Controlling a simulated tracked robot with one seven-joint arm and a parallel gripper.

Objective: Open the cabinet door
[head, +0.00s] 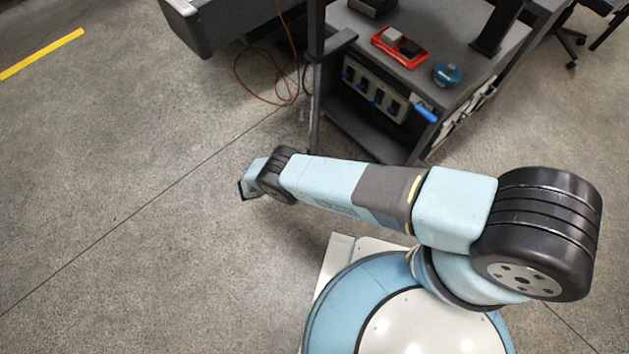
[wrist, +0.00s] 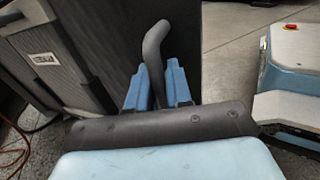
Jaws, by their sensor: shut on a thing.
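In the wrist view, my gripper (wrist: 158,88) has its two blue fingers on either side of a grey, bent bar handle (wrist: 154,50), shut on it. The handle stands in front of a large dark flat panel (wrist: 113,40), which looks like the cabinet door. The panel's right edge is upright, with floor beyond it. In the head view, the end of my arm reaches left at mid-frame, and my fingers and the handle cannot be made out there. A narrow dark upright (head: 316,85) stands at the dark cabinet's (head: 378,143) left front; I cannot tell whether it is the door edge-on.
On the cabinet top are a red tray (head: 399,45) and a round blue item (head: 447,74). A reddish cable (head: 283,95) lies on the floor beside a grey unit (head: 225,22). The floor at left is clear. A grey cabinet with a label (wrist: 42,60) shows at left in the wrist view.

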